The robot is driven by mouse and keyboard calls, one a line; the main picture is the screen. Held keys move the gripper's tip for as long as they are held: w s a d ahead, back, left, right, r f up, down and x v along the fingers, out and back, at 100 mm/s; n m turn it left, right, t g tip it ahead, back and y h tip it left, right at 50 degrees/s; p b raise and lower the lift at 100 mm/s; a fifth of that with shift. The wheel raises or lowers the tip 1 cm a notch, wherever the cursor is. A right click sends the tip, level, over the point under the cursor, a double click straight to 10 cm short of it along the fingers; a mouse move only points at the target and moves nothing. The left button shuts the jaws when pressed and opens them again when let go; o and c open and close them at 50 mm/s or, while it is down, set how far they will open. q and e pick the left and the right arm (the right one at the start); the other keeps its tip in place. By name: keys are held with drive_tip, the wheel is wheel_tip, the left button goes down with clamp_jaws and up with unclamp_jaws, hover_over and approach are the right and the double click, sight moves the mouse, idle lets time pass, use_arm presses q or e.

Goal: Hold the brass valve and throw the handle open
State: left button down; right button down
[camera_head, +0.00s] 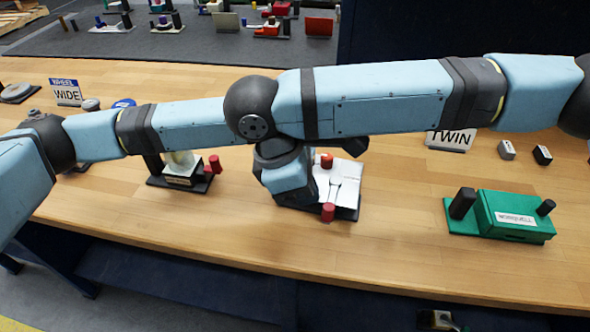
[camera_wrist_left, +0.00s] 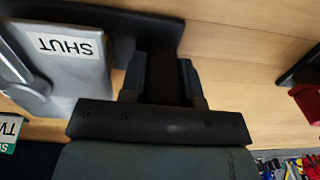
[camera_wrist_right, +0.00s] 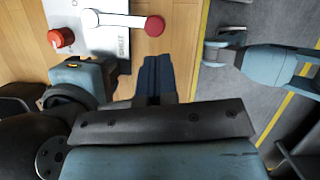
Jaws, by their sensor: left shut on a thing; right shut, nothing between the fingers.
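The valve is a silver-white block (camera_head: 342,183) on a black base; no brass colour shows on it. A "SHUT" label faces up on it in the left wrist view (camera_wrist_left: 65,45). An orange-red knob (camera_wrist_right: 61,38) stands at its far side. Its pale lever handle (camera_wrist_right: 118,19) ends in a red knob (camera_wrist_right: 155,26). My left gripper (camera_wrist_left: 164,80) is shut on a black post (camera_wrist_left: 168,72) beside the block. My right gripper (camera_wrist_right: 154,72) is shut and empty, its tips close to the red knob with a small gap in the picture. My arms hide much in the head view.
A green unit (camera_head: 515,215) stands to the right. The wooden bench (camera_head: 400,240) is clear between the valve and the green unit.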

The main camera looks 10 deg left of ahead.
drive_tip(key=x, duration=0.2)
drive_tip(key=shift+d+f, duration=0.1)
drive_tip(key=shift+f, duration=0.2)
